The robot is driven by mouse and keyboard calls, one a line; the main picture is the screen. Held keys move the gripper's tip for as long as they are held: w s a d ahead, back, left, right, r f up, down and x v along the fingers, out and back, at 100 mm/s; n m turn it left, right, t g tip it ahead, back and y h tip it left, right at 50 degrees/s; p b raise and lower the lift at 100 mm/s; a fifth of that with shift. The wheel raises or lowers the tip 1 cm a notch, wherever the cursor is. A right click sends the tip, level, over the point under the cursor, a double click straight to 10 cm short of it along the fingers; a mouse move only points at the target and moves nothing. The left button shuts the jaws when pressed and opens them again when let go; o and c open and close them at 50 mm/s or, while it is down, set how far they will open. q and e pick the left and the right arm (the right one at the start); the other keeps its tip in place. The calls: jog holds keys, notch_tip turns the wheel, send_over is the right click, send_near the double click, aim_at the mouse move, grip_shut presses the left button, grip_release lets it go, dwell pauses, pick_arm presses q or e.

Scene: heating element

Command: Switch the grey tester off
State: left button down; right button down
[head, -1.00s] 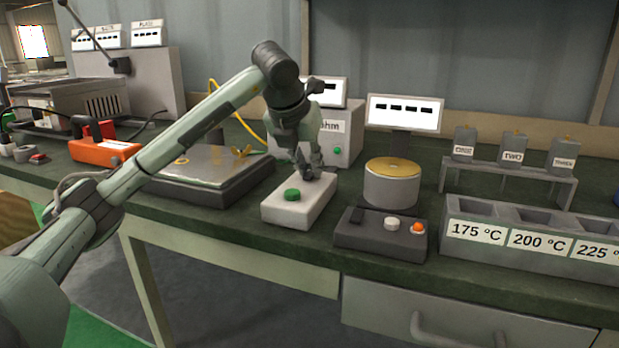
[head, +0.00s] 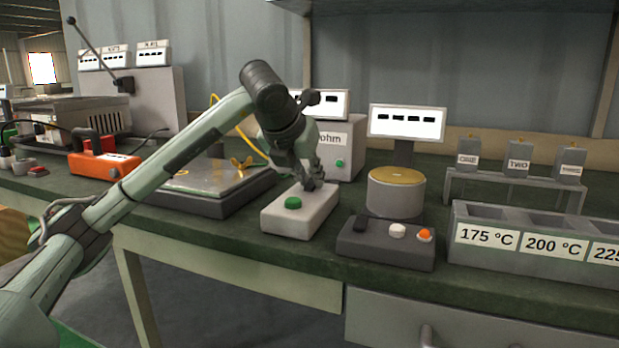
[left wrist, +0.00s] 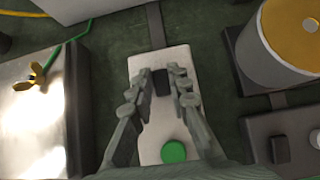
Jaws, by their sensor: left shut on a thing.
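The light grey box (head: 300,215) with a green round button (head: 293,202) lies on the bench; I take it for the grey tester. In the left wrist view the box (left wrist: 148,142) has a small black switch (left wrist: 160,82) at its far end and the green button (left wrist: 173,152) at its near end. My left gripper (head: 312,185) points down at the far end of the box. In the left wrist view its fingertips (left wrist: 163,84) are on either side of the black switch, shut on it. The switch is hidden in the head view. My right gripper is not in view.
A box marked "ohm" (head: 338,147) stands behind. A dark control box (head: 386,243) and a gold-topped cylinder (head: 396,192) are to the right. A flat plate device (head: 212,179) lies to the left. A labelled temperature rack (head: 540,262) is at far right.

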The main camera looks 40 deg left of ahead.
pick_arm(q)
jog(key=shift+r, duration=0.1)
jog(key=c, duration=1.4)
grip_release()
jog(key=shift+c, duration=0.2)
jog(key=v, duration=1.2)
